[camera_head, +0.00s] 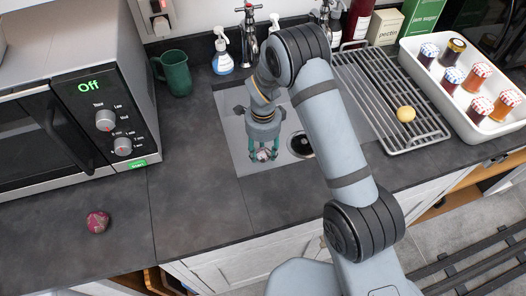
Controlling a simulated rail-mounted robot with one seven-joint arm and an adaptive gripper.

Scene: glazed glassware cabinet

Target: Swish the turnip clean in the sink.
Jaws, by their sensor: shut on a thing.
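My gripper (263,152) points down into the left part of the grey sink (237,137). Its teal fingers are closed on a small pale, pinkish thing, which looks like the turnip (263,157). The turnip is partly hidden between the fingers. I cannot tell whether it touches the sink bottom or any water. The dark drain (301,146) lies to the right of the gripper. My arm covers part of the sink.
A mottled pink-purple round vegetable (97,222) lies on the left counter, before the microwave (75,115). A yellow round item (405,114) rests on the wire rack (375,85), beside a white jar tray (462,128).

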